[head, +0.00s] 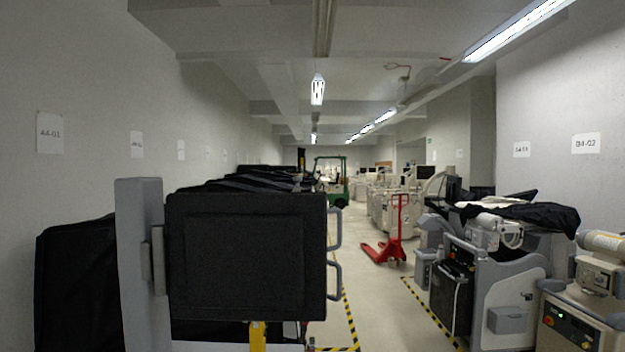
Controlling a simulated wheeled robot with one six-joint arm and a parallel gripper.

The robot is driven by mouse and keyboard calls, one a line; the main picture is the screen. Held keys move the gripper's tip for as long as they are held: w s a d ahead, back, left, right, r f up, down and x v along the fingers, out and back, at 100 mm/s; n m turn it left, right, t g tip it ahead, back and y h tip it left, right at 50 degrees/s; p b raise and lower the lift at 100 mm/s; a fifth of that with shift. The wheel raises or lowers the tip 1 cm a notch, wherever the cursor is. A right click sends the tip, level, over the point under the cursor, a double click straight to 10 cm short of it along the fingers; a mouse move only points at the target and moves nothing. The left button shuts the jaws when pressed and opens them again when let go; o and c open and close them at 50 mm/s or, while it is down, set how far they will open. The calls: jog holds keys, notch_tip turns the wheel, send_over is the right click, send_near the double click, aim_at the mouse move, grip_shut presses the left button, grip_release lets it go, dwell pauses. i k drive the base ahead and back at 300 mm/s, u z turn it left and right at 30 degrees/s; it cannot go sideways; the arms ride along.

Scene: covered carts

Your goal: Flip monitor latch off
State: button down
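A large black monitor (245,258), or a monitor under a black cover, stands close in front at the left of the head view. Its flat face is turned towards me. Two grey loop handles (336,228) stick out from its right edge, one above the other. An upright grey post (138,268) with a small grey bracket (158,260) stands at its left side. A yellow upright piece (258,336) shows below its lower edge; I cannot tell what it is. I cannot make out a latch. My gripper is not in view.
Black-covered carts stand along the left wall. Grey medical machines (500,275) line the right.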

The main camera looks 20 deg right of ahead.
aim_at(297, 178)
jog(key=z, duration=0.05)
jog(key=k, duration=0.25)
jog(key=z, duration=1.55)
jog(key=i, duration=1.8)
jog(key=u, duration=3.05)
jog(key=i, duration=0.1)
jog(key=z, duration=0.25)
